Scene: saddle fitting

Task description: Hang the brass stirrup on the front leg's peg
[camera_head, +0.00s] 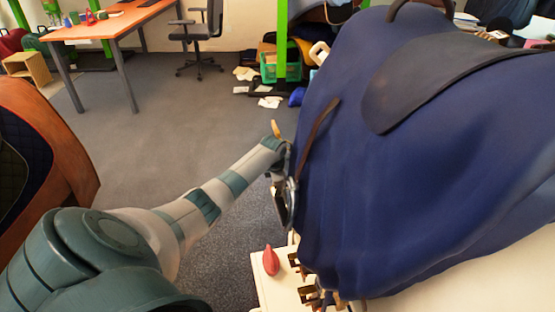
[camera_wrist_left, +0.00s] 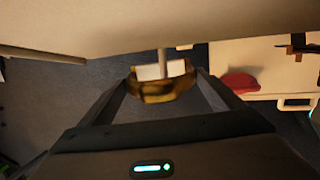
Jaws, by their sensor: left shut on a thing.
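My left arm reaches in to the side of the saddle stand under a blue cover. My left gripper (camera_wrist_left: 165,84) is shut on the brass stirrup (camera_wrist_left: 157,94), which sits between its two fingers in the left wrist view. A short pale peg (camera_wrist_left: 163,60) juts from a beige board (camera_wrist_left: 160,28), the leg, and meets the upper middle of the stirrup in the picture. I cannot tell whether the stirrup is around the peg or just in front of it. My right gripper is not in view.
The blue cover (camera_head: 420,170) fills the right of the head view, with a dark leather flap (camera_head: 440,85). A red object (camera_head: 271,262) lies on a cream surface with brass-coloured fittings (camera_head: 311,296). A brown curved thing (camera_head: 50,130) stands at left.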

